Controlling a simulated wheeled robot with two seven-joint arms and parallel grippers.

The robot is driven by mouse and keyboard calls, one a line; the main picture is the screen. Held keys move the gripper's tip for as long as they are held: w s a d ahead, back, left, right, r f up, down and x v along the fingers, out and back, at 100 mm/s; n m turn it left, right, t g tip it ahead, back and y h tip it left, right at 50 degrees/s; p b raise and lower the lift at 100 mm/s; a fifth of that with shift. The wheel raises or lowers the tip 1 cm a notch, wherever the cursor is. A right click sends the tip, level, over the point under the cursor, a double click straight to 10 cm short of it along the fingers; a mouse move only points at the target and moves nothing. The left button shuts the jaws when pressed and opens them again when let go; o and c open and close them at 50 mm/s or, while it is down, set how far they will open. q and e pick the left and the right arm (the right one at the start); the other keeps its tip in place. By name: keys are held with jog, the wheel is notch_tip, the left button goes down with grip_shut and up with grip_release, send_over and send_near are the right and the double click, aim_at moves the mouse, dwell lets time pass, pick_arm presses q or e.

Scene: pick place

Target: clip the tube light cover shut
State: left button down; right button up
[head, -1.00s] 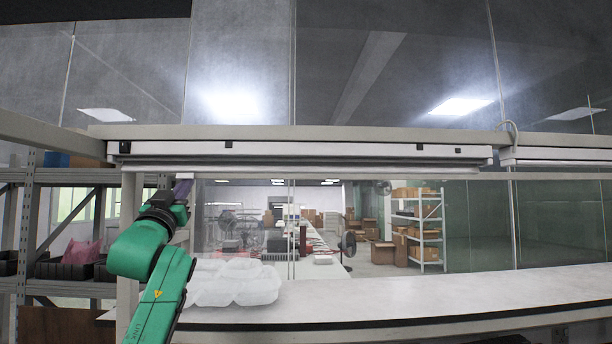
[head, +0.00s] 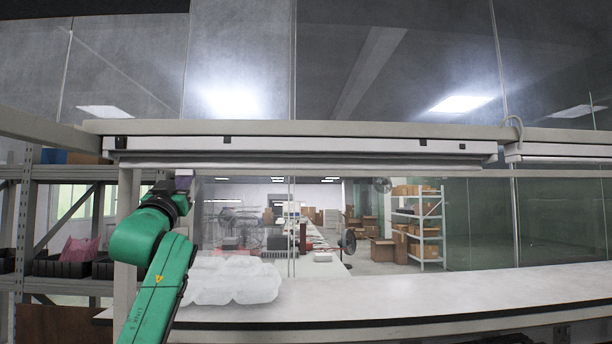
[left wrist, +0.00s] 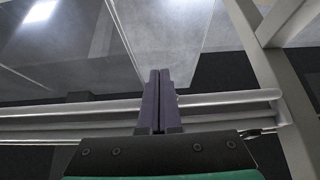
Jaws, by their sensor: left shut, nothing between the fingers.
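The tube light fixture (head: 320,145) is a long white bar under the upper beam of the bench frame. Its long pale cover (head: 310,162) runs along the underside, and a dark line shows between the two in places. I cannot tell whether it is clipped along its whole length. My left gripper (head: 184,178) points up just below the left part of the cover. In the left wrist view its fingers (left wrist: 161,76) are shut together and empty, in front of pale horizontal bars (left wrist: 225,98). I cannot tell whether they touch. My right gripper is not in view.
A second light (head: 560,151) hangs at the right. Below, a white bench top (head: 400,292) carries clear plastic trays (head: 235,280) near my left arm. A grey post (head: 127,225) stands just left of that arm. The space under the light to the right is clear.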

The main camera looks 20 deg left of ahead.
pick_arm(q)
jog(key=shift+s+d+r+y, duration=0.1)
jog(key=shift+s+r+y, duration=0.2)
jog(key=shift+s+r, duration=0.5)
jog(key=shift+s+d+b, duration=0.15)
jog(key=shift+s+b, duration=0.25)
jog(key=shift+s, duration=0.15)
jog(key=shift+s+d+r, duration=0.2)
jog(key=shift+s+r, duration=0.05)
jog(key=shift+s, duration=0.3)
jog(key=shift+s+d+r, duration=0.2)
jog(key=shift+s, duration=0.3)
jog(key=b, duration=1.1)
send_near(182, 167)
jog(key=shift+f+v, duration=0.25)
jog(key=shift+v, duration=1.15)
jog(key=shift+w, duration=0.3)
